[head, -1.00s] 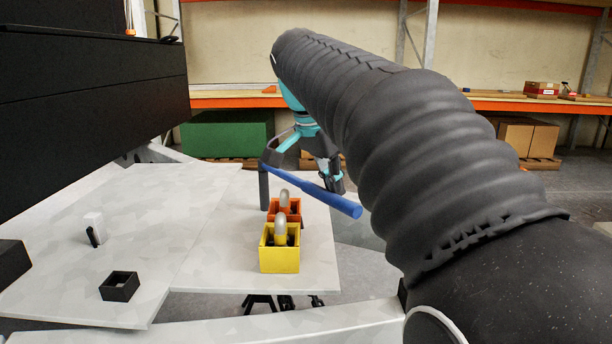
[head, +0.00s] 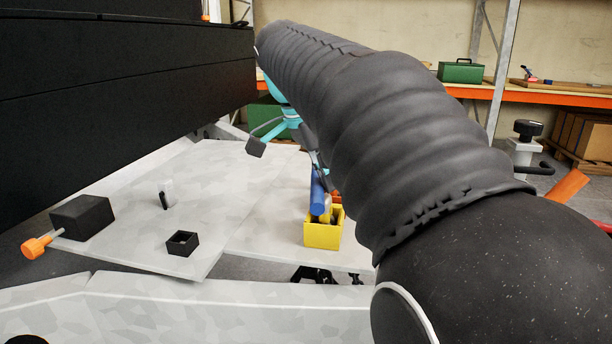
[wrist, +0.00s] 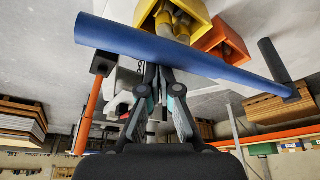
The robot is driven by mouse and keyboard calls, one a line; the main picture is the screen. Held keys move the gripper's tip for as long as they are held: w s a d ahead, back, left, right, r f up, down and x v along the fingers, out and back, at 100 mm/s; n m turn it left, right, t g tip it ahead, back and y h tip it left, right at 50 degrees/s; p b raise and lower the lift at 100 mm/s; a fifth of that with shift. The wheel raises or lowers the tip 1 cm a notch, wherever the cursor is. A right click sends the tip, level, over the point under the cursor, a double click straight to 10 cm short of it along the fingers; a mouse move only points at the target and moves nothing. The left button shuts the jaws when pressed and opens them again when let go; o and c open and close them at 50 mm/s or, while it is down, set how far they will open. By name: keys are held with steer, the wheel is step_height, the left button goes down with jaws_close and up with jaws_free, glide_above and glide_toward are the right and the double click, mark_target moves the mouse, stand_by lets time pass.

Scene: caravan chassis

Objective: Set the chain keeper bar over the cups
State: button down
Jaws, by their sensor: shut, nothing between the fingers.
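The blue keeper bar (head: 317,192) appears nearly end-on in the head view, lined up over the yellow cup (head: 322,236). An orange cup (head: 337,199) shows partly behind it. In the wrist view the blue bar (wrist: 170,50) runs slantwise across the picture, in front of the yellow cup (wrist: 193,18) and orange cup (wrist: 226,42). Rounded pieces stand inside the yellow cup. My gripper (wrist: 157,76) is shut just below the bar in the wrist view, with nothing seen between its fingers. Whether it touches the bar, or the bar rests on the cups, I cannot tell.
A pale plate (head: 215,215) lies around the cups, with a small black open box (head: 182,243) and a larger black block (head: 82,218) on it. A tall black wall (head: 120,90) bounds the left. My arm hides much of the right side.

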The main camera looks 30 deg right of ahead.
steer(key=shift+w+a, duration=0.2)
steer(key=shift+a, duration=0.1)
steer(key=shift+d, duration=0.1)
steer(key=shift+s+d, duration=0.45)
step_height(320, 180, up, 10)
steer(key=p, duration=0.1)
steer(key=shift+f, duration=0.25)
steer(key=shift+w, duration=0.1)
stand_by(0.4)
